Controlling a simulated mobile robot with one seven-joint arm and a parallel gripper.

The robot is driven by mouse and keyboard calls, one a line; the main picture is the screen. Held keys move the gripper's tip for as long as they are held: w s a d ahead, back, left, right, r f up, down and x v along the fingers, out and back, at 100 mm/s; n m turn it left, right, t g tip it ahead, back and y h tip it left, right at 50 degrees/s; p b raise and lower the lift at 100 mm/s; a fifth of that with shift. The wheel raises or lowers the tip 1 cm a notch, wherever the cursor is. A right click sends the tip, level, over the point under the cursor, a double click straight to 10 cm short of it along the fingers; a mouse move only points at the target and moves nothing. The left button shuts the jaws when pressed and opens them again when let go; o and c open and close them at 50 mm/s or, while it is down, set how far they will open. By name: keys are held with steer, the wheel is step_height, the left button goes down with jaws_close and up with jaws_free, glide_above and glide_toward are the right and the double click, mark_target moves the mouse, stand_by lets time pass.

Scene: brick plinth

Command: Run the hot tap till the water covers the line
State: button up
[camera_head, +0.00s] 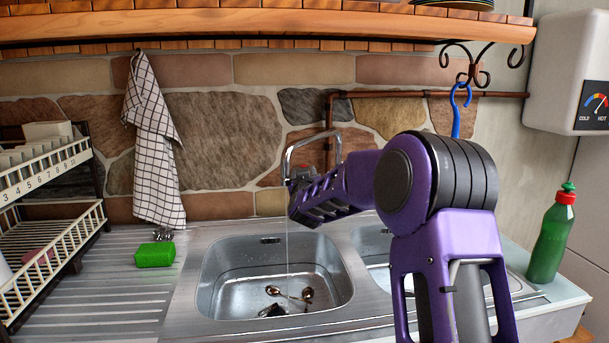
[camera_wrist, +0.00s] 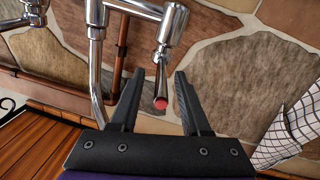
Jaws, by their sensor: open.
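A chrome tap (camera_head: 312,140) arches over the steel sink's left basin (camera_head: 335,293), partly hidden behind my arm. A thin stream of water (camera_head: 287,250) falls into this basin. Spoons (camera_head: 306,294) and a dark item (camera_head: 272,310) lie at its bottom. I cannot make out a line or the water level. In the wrist view, a chrome tap lever with a red end (camera_wrist: 161,103) lies between the fingers of my gripper (camera_wrist: 160,76), with gaps showing on both sides. My gripper (camera_head: 302,207) is open at the tap; its fingertips are hard to make out in the head view.
A green sponge (camera_head: 155,254) lies on the drainer left of the basin, near a dish rack (camera_head: 50,250). A checked towel (camera_head: 155,150) hangs behind. A green bottle (camera_head: 550,238) stands at right. A wooden shelf (camera_head: 250,22) overhangs; a copper pipe (camera_head: 430,94) runs along the wall.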

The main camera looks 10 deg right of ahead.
steer(key=shift+s, duration=0.15)
steer(key=s+a, duration=0.2)
steer(key=s, duration=1.5)
